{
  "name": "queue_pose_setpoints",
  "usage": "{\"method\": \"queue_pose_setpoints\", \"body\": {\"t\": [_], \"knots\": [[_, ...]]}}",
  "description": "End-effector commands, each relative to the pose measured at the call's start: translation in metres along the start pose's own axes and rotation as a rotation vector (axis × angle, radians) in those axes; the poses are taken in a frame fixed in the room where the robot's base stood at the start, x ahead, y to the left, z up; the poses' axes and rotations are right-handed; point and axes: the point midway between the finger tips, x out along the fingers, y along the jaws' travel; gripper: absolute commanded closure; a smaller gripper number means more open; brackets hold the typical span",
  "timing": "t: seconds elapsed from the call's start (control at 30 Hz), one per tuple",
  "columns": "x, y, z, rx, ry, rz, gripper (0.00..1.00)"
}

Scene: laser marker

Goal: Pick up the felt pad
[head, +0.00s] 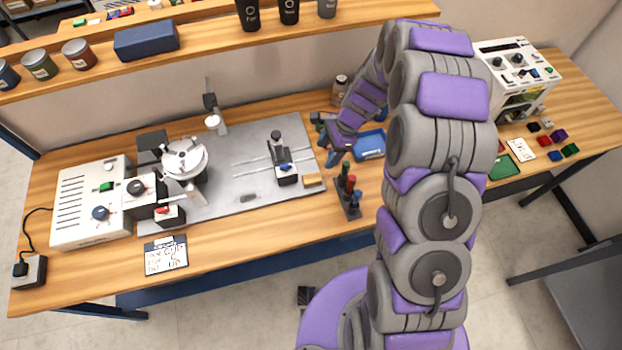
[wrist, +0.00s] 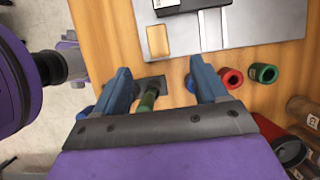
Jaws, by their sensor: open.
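A small tan block (head: 313,180), which may be the felt pad, lies at the right edge of the grey metal plate (head: 235,170). It also shows as a tan rectangle in the wrist view (wrist: 158,41), ahead of the fingertips. I cannot tell its material. A small grey piece (head: 249,198) lies near the plate's front edge; it is too small to identify. My gripper (head: 328,140) is above the bench, right of the plate. In the wrist view my gripper (wrist: 160,66) is open, with its blue fingers apart and a green handle (wrist: 148,100) visible between them.
A dark rack (head: 350,213) with red, green and blue handles stands right of the plate. A blue tray (head: 371,144) is behind it. A black-based stand (head: 287,174) is close to the tan block. Red (wrist: 231,77) and green (wrist: 264,73) round ends show beside the right finger.

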Motion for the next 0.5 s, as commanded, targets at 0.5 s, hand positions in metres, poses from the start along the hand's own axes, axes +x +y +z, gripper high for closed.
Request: {"method": "queue_pose_setpoints", "body": {"t": [0.5], "knots": [[0.076,0.000,0.001,-0.002,0.002,-0.001,0.28]]}}
